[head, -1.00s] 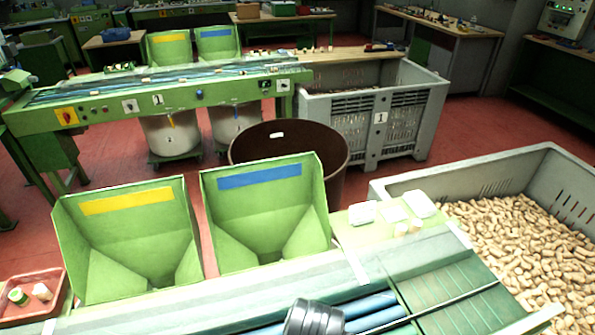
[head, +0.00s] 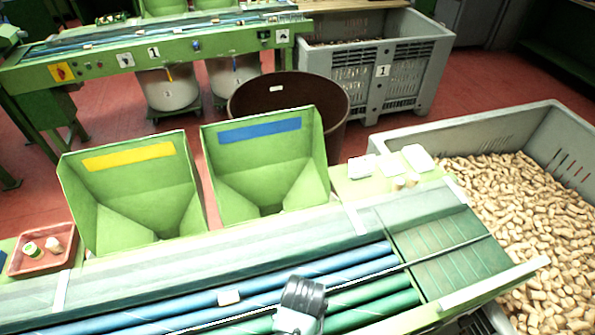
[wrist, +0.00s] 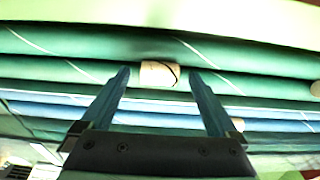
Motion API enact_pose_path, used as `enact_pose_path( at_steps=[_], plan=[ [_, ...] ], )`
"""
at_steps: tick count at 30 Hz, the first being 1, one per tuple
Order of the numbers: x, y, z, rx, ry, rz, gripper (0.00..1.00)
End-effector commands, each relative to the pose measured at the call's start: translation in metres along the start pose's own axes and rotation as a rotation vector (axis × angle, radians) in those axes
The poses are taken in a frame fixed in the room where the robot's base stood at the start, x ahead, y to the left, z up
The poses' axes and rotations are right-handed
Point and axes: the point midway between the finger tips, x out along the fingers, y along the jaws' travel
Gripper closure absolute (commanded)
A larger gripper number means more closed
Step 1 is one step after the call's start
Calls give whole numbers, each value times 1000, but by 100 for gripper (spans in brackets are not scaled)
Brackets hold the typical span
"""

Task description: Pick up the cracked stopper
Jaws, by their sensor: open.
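A pale cork stopper (wrist: 160,74) with a dark curved crack line lies on the green rollers, in the upper middle of the wrist view. My gripper (wrist: 159,78) is open, with its two fingers apart and the cracked stopper framed between and slightly beyond their tips. I cannot tell their height above it. A second stopper (wrist: 315,88) is cut off at the right edge of that view. In the head view a stopper (head: 229,297) lies on a blue roller, left of my wrist, with no crack discernible. My wrist hides the rollers beneath it there.
Two green hoppers, one yellow-striped (head: 130,190) and one blue-striped (head: 265,160), stand behind the rollers. A red tray (head: 42,250) with small items sits left. A grey crate (head: 480,135) of corks stands right. A brown bin (head: 290,95) is behind.

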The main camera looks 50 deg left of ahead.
Motion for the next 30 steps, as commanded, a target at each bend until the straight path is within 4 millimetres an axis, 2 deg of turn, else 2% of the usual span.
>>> enact_pose_path(
  at_steps=[4, 11, 25, 26, 30],
  plan=[
    [10, 0, 0, 0, -1, -1, 5],
    [11, 0, 0, 0, 1, 0, 5],
    [11, 0, 0, 0, 1, 0, 90],
    [11, 0, 0, 0, 1, 0, 93],
    [11, 0, 0, 0, 1, 0, 93]
  ],
)
